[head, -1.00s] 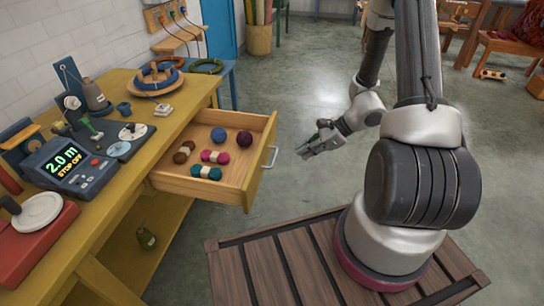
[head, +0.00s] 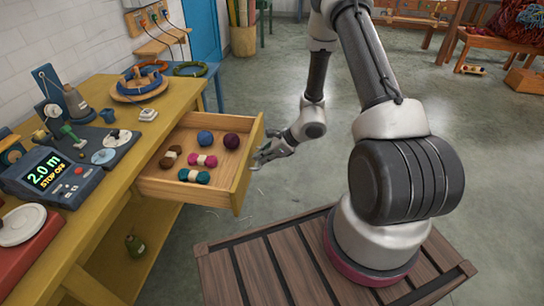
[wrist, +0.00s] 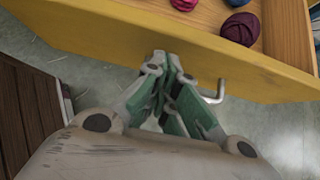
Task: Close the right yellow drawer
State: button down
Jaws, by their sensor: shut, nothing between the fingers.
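The yellow drawer (head: 243,172) stands pulled out from the yellow workbench, with its wooden inside showing. In it lie brown, pink and teal skeins and a blue and a dark purple ball (head: 231,141). My gripper (head: 258,160) is at the outer side of the drawer front, by the handle. In the wrist view my shut, empty fingers (wrist: 170,65) point at the yellow drawer front (wrist: 115,38), close to it; I cannot tell whether they touch. The metal handle (wrist: 214,93) shows just right of the fingers.
A dark slatted wooden platform (head: 270,265) lies under my base.

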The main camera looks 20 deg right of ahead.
jog(key=shift+w+a, duration=0.2)
jog(key=shift+a, duration=0.15)
